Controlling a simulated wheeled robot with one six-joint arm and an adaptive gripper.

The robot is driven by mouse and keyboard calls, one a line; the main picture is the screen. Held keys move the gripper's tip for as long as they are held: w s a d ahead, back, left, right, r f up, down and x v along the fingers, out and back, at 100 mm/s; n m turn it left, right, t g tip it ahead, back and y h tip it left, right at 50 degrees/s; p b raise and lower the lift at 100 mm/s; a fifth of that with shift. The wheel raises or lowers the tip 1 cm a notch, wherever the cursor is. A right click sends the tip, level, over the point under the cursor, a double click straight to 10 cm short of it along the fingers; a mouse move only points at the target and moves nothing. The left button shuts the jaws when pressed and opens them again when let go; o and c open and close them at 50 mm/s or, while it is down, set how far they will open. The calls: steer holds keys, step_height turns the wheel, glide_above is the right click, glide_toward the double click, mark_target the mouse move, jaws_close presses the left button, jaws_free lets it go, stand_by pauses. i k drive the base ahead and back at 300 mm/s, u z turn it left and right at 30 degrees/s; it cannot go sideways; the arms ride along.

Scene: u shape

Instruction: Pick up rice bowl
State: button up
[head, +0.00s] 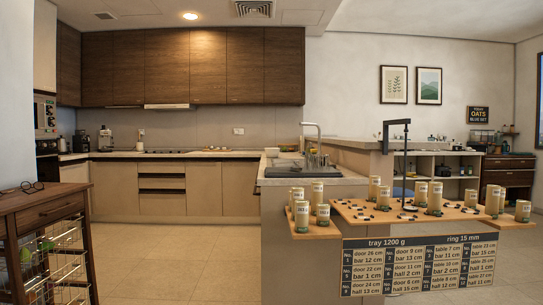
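I cannot make out a rice bowl for certain. A small pale, bowl-like shape (288,148) sits on the peninsula counter behind the sink; it is too small to tell what it is. My gripper is not in view, so whether it is open or shut does not show.
The peninsula (288,217) juts forward at centre, with a dark sink (290,172) and faucet (318,131). A wooden board (352,211) holds several labelled jars above a dark sign (412,267). A wooden cart (46,212) stands at left. The floor (178,262) between is clear.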

mark_target(270, 153)
steer(key=u, duration=0.3)
steer(key=i, duration=1.75)
steer(key=u, duration=0.45)
steer(key=i, duration=4.05)
steer(key=z, duration=0.8)
steer(key=i, duration=1.85)
steer(key=z, duration=0.5)
